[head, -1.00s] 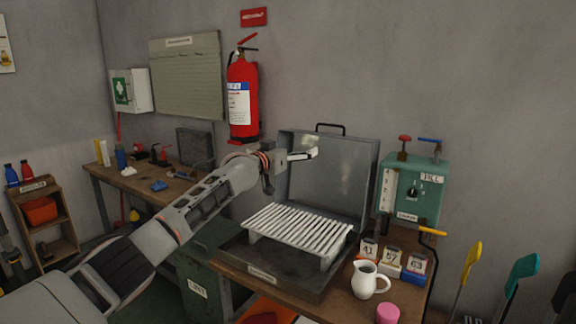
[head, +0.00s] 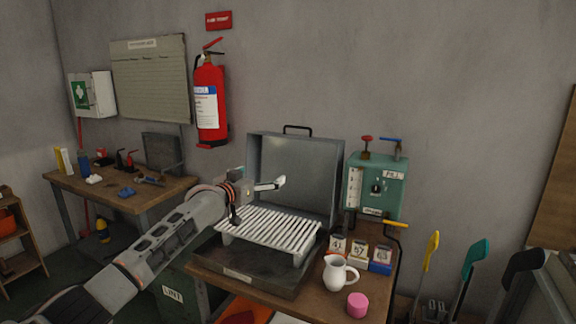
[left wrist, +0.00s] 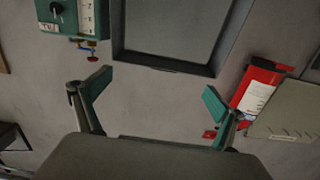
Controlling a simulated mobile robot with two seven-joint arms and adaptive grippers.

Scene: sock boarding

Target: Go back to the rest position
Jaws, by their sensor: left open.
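My left arm comes in from the left in the head view. Its gripper (head: 272,184) is held above the back left of the white slatted rack (head: 270,231), in front of the raised lid (head: 296,176) of the grey metal case. In the left wrist view the two teal-tipped fingers (left wrist: 157,97) are spread wide with nothing between them. That view is upside down and shows the lid (left wrist: 176,62) beyond the fingers. My right gripper is in neither view.
The bench holds a white jug (head: 338,273), a pink cylinder (head: 357,305), several small labelled boxes (head: 358,254) and a teal control box (head: 378,187). A fire extinguisher (head: 211,104) hangs on the wall. A second table (head: 120,200) stands at the left.

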